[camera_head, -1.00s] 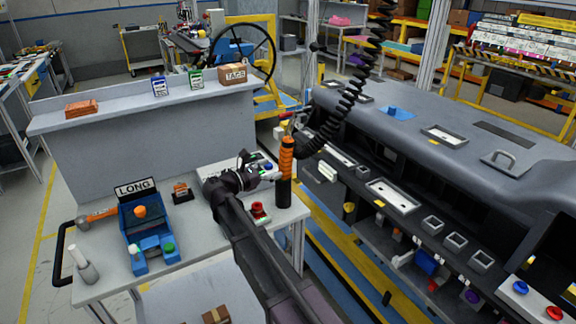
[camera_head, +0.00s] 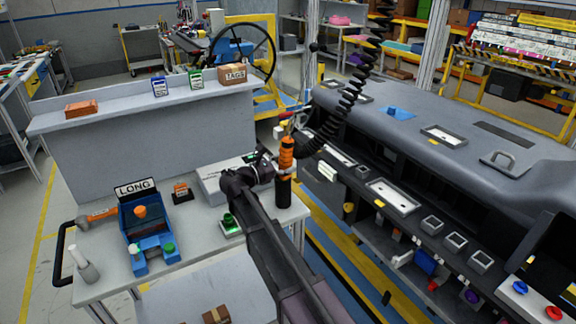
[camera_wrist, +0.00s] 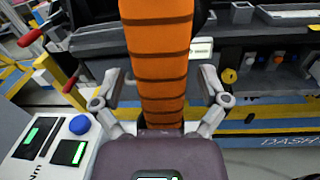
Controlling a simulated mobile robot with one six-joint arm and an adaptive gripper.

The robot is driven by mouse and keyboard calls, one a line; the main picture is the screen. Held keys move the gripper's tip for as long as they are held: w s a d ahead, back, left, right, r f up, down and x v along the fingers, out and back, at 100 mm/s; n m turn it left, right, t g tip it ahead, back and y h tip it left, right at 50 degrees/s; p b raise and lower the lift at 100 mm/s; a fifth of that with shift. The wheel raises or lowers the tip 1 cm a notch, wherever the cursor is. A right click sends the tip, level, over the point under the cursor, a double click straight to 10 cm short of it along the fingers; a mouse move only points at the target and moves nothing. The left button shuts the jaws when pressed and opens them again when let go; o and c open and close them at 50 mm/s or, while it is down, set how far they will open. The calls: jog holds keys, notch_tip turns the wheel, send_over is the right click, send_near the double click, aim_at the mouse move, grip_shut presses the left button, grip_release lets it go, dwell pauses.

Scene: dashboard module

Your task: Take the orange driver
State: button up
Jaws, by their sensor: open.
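The orange driver (camera_head: 287,158) hangs upright from the coiled black hose at the right end of the workbench. Its grip is orange with dark rings and its lower part is black. My gripper (camera_head: 272,168) is at the driver's left side in the head view. In the wrist view the driver (camera_wrist: 158,50) fills the middle, upright. The two fingers of my gripper (camera_wrist: 160,88) are spread, one on each side of it. I see gaps between the fingers and the driver's sides.
The workbench holds a blue fixture (camera_head: 150,235) with a LONG sign and a green button (camera_head: 230,224) left of my arm. The dashboard module (camera_head: 440,150) stands to the right. A grey upright panel (camera_head: 130,140) bounds the bench's back.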

aim_at(289, 138)
grip_shut()
dwell(0.3)
jog(key=shift+r, duration=0.3)
jog(key=r+p, duration=0.8)
jog(key=d+r+p, duration=0.1)
jog(key=r+p, duration=0.2)
jog(key=p, duration=0.1)
jog(key=shift+s+r, duration=0.25)
jog(key=shift+r, duration=0.15)
jog(key=v, duration=1.4)
jog(key=shift+f, duration=0.15)
